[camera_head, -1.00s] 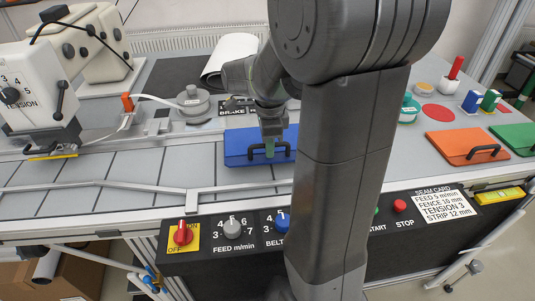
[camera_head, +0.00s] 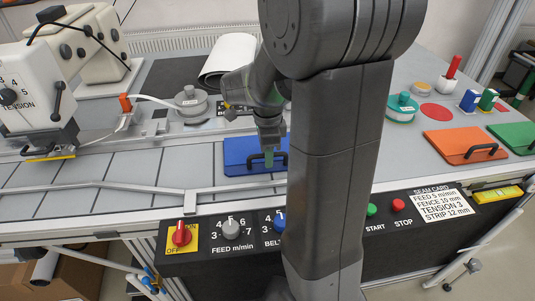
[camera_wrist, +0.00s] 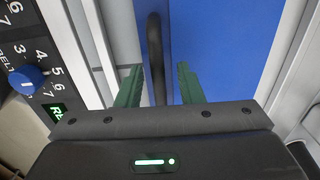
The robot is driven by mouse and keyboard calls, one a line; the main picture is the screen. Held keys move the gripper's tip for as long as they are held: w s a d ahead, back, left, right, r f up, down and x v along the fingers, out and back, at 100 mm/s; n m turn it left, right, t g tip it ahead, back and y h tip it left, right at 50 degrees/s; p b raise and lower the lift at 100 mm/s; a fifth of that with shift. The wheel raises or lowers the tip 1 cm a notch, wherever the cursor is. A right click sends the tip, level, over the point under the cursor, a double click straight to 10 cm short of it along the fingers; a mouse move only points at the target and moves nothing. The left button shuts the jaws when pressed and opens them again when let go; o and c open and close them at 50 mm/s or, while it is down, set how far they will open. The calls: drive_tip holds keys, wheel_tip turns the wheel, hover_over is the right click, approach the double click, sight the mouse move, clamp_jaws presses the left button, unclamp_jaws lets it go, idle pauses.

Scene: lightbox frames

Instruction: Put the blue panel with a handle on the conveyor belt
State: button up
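The blue panel (camera_head: 240,155) lies flat in the head view, partly hidden by my arm, toward the right end of the visible conveyor belt (camera_head: 110,168). The belt is grey with dark cross lines. The panel's dark handle (camera_head: 262,159) stands up near its front edge. My gripper (camera_head: 268,156) points down at the handle. In the wrist view, its green fingers (camera_wrist: 160,85) stand on either side of the handle bar (camera_wrist: 155,50). The blue panel (camera_wrist: 215,45) fills the upper right there.
An orange panel (camera_head: 455,143) and a green panel (camera_head: 512,135) lie at the right. A white machine (camera_head: 40,85) stands over the belt's left part. A metal rail (camera_head: 90,187) runs along the front, above the control panel (camera_head: 250,232). A grey spool (camera_head: 192,100) stands behind.

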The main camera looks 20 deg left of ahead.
wheel_tip(320, 180, up, 12)
drive_tip(key=shift+f, duration=0.25)
